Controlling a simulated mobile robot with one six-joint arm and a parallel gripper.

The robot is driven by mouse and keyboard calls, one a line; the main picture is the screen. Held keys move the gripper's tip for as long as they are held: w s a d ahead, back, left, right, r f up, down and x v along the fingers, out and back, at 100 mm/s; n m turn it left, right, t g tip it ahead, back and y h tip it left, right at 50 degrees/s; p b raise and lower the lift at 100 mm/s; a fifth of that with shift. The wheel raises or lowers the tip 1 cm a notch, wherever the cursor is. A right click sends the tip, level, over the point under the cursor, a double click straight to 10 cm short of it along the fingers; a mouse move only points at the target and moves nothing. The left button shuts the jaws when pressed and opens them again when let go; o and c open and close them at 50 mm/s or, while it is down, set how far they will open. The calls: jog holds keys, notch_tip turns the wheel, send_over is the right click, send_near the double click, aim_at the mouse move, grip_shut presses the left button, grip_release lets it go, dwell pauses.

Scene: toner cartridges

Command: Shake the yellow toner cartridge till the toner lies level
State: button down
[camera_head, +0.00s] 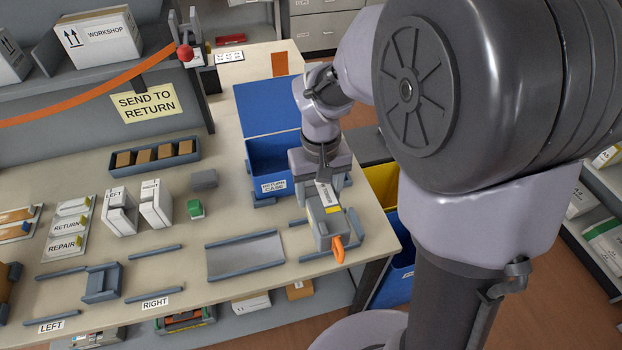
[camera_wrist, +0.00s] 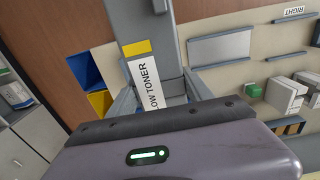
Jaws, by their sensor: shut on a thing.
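The yellow toner cartridge is a long grey body with a yellow patch and a white label (camera_head: 329,228), and an orange piece at its near end. In the wrist view the cartridge (camera_wrist: 136,25) runs up from the gripper, its label ending in "LOW TONER". My gripper (camera_head: 322,190) is shut on it near the blue return case. The cartridge is over blue-grey rails (camera_head: 349,248) at the table's right end; I cannot tell whether it touches them. The toner inside is hidden. My gripper's dark edge fills the lower wrist view (camera_wrist: 165,105).
The open blue return case (camera_head: 262,160) stands just behind my gripper. An empty grey tray (camera_head: 245,256) lies to the left, with white boxes (camera_head: 122,212) and a small green-and-grey block (camera_head: 195,209) beyond. An orange strap (camera_head: 90,98) hangs at the back left.

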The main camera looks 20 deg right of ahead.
jog(key=w+p, duration=0.2)
jog(key=w, duration=0.3)
jog(key=shift+w+r, duration=0.1)
jog(key=shift+w, duration=0.45)
jog(key=s+b, duration=0.1)
jog(key=s, duration=0.5)
jog(key=shift+s, duration=0.15)
jog(key=w+p, duration=0.1)
jog(key=w, duration=0.5)
jog(key=shift+w+p, duration=0.2)
jog(key=shift+p, duration=0.2)
jog(key=shift+s, duration=0.1)
jog(key=shift+f, duration=0.2)
